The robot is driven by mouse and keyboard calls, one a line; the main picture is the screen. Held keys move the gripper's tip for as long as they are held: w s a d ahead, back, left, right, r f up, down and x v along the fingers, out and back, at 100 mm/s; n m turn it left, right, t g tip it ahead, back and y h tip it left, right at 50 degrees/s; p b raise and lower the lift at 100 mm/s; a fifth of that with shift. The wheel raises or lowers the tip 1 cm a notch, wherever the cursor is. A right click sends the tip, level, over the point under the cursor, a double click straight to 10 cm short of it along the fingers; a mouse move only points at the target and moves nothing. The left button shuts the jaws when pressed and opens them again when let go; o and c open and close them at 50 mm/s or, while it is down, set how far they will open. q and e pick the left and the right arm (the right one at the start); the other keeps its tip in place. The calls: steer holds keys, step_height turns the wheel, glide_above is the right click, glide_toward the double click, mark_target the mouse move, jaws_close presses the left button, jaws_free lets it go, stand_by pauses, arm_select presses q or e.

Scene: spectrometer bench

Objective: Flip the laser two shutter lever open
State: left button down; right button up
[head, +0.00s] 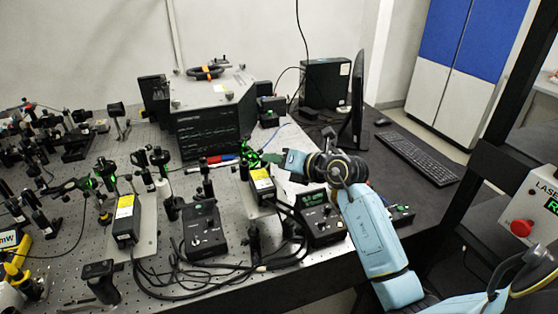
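Two black laser heads with yellow labels stand on the perforated bench: a left one (126,220) and a right one (262,186). I cannot read which is laser two. A green-lit mount (251,160) stands just behind the right laser head, at its front end. My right gripper (274,158) reaches in from the right, level with this mount, its tips close to or touching it. The shutter lever is too small and partly covered to make out, so its position is unclear. Whether the fingers are open or shut is also unclear. My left gripper is out of view.
Two black controller boxes, left (203,232) and right (320,219), sit in front with loose black cables (180,283). A large grey instrument (212,120) stands behind. A monitor (357,100) and keyboard (417,157) are at right. Many optic posts crowd the left.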

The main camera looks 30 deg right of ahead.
steer(key=shift+c, duration=0.5)
jaws_close()
steer(key=shift+s+d+f+m+t+y, duration=0.1)
steer(key=shift+d+f+m+t+y, duration=0.35)
steer(key=shift+m, duration=0.4)
steer(key=shift+s+d+f+m+t+y, duration=0.1)
steer(key=shift+d+f+m+t+y, duration=0.1)
steer(key=shift+f+m+t+y, duration=0.5)
steer(key=shift+r+h, duration=0.15)
steer(key=shift+h, duration=0.1)
steer(key=shift+o, duration=0.5)
jaws_free()
